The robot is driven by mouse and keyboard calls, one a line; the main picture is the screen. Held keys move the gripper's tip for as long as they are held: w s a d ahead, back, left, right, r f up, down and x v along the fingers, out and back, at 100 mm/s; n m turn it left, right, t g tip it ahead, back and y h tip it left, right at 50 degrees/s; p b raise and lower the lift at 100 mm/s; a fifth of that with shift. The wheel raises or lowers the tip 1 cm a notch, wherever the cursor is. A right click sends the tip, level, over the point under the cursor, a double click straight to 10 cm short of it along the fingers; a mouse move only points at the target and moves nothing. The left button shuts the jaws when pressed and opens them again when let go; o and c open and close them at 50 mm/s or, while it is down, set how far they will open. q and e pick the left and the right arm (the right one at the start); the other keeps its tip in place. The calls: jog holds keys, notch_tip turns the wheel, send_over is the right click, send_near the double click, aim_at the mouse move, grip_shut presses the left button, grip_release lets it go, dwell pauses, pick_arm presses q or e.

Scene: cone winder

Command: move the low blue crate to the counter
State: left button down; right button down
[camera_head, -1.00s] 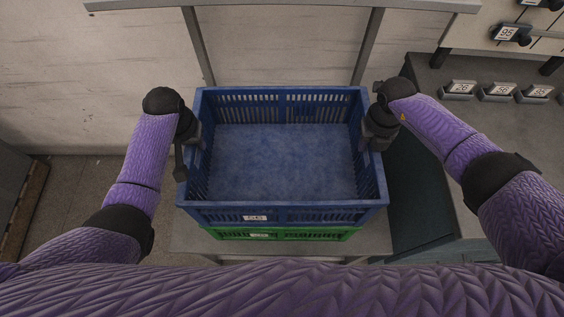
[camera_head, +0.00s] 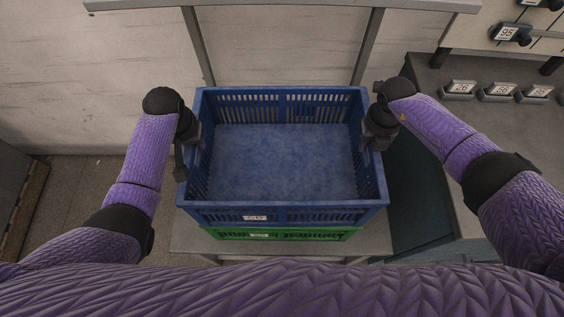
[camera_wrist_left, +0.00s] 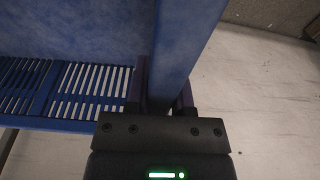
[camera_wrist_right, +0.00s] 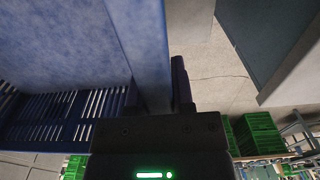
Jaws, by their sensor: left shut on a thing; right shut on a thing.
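The blue crate (camera_head: 320,212), open and empty, sits level above a green crate (camera_head: 300,235). I cannot tell whether the two touch. My left gripper (camera_head: 190,132) is shut on its left wall, with one finger inside and one outside in the left wrist view (camera_wrist_left: 162,88). My right gripper (camera_head: 379,130) is shut on the right wall, likewise straddling it in the right wrist view (camera_wrist_right: 156,88). The counter (camera_head: 440,82) is the grey surface at the right, partly hidden by my right arm.
A grey stand (camera_head: 375,240) is below the crates. Several small numbered holders (camera_head: 498,91) line the counter's back, under a panel with knobs. A pale wall with grey posts is behind the crates. In the right wrist view, several green crates (camera_wrist_right: 257,133) stand on a rack.

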pick_arm(q)
jog(key=shift+r, duration=0.15)
pick_arm(e)
jog(key=shift+r, duration=0.15)
dwell(0.4)
